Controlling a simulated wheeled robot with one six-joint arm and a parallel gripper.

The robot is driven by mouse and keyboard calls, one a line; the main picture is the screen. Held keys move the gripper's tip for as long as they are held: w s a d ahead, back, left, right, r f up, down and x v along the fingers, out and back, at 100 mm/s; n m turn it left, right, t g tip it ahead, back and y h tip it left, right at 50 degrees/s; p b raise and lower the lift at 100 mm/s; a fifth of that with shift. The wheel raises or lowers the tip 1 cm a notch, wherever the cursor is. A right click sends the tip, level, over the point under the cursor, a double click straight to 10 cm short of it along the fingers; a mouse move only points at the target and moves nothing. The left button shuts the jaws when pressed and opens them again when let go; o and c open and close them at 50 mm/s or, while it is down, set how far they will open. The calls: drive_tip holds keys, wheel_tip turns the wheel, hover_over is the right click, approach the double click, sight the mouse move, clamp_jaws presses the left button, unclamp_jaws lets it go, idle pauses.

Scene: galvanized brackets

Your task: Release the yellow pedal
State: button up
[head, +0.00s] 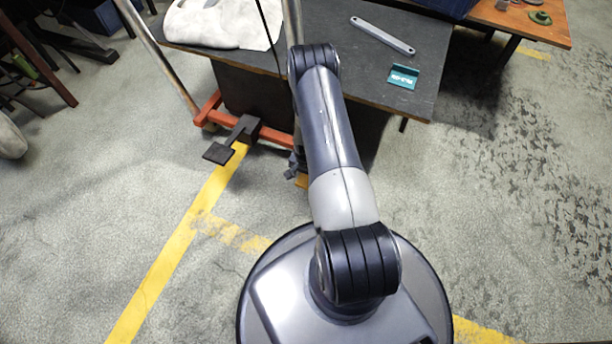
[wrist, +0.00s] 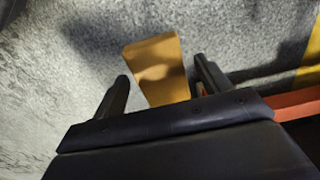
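The yellow pedal (wrist: 157,72) shows in the wrist view as a flat orange-yellow plate low over the grey floor. My gripper (wrist: 161,70) is open, with one finger to each side of the plate in the picture. There is a visible gap on each side. I cannot tell whether the pedal lies between the fingers in depth or just beyond them. In the head view only a small yellow bit of the pedal (head: 302,180) shows beside my arm. My arm hides the rest of it and most of my gripper.
A black pedal (head: 218,153) sticks out from a red-orange frame (head: 208,108) with metal posts to the left. A dark table (head: 340,75) behind holds a grey bar (head: 382,35), a teal bracket (head: 403,76) and a pale sack (head: 222,22). The floor at the right is clear.

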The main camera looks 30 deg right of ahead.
drive_tip(key=c, duration=1.4)
drive_tip(key=shift+w+d+r+g+y+b, duration=0.15)
drive_tip(key=shift+d+r+g+y+b, duration=0.1)
drive_tip(key=shift+r+g+y+b, duration=0.25)
drive_tip(key=shift+r, duration=0.1)
drive_tip(key=o, duration=1.4)
